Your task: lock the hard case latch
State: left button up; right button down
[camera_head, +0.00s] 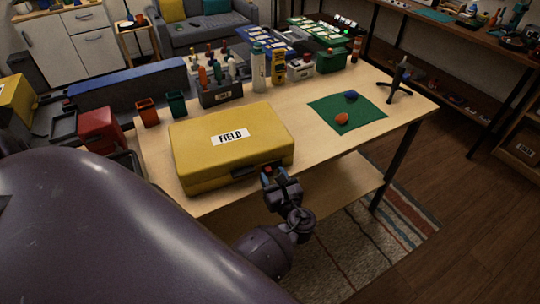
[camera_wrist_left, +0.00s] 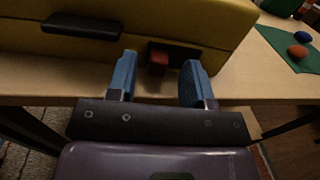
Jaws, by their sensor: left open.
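The yellow hard case (camera_head: 200,150) with a "FIELD" label lies closed near the table's front edge; its front also shows in the wrist view (camera_wrist_left: 150,22). A small red latch tab (camera_wrist_left: 158,62) with a dark plate (camera_wrist_left: 184,52) is on the case's front face, right of a dark handle (camera_wrist_left: 82,25). My left gripper (camera_head: 275,176) is at the case's front right. In the wrist view its two blue fingers (camera_wrist_left: 158,78) are open, with the red tab between them and a gap on each side. My right gripper is not in view.
The wooden table (camera_head: 310,155) has a green mat (camera_head: 360,115) with an orange-red lump and a blue lump at right. A black stand (camera_head: 398,80) is beyond it. Bottles, a tool holder (camera_head: 222,95) and small bins (camera_head: 148,112) stand behind the case. Open floor lies at right.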

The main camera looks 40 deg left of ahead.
pick_arm(q)
jog(key=v, duration=0.8)
jog(key=shift+d, duration=0.2)
jog(key=w+d+f+n+t+h, duration=0.3)
jog(key=d+f+n+h, duration=0.15)
jog(key=n+h, duration=0.85)
jog(key=s+a+f+n+h, duration=0.1)
jog(key=s+a+n, duration=0.2)
jog(key=s+n, duration=0.2)
jog(key=s+a+f+n+h, duration=0.1)
jog(key=s+a+n, duration=0.3)
jog(key=s, duration=0.5)
jog(key=shift+s+f+n+h, duration=0.3)
jog(key=shift+f+n, duration=0.05)
jog(key=shift+n, duration=0.05)
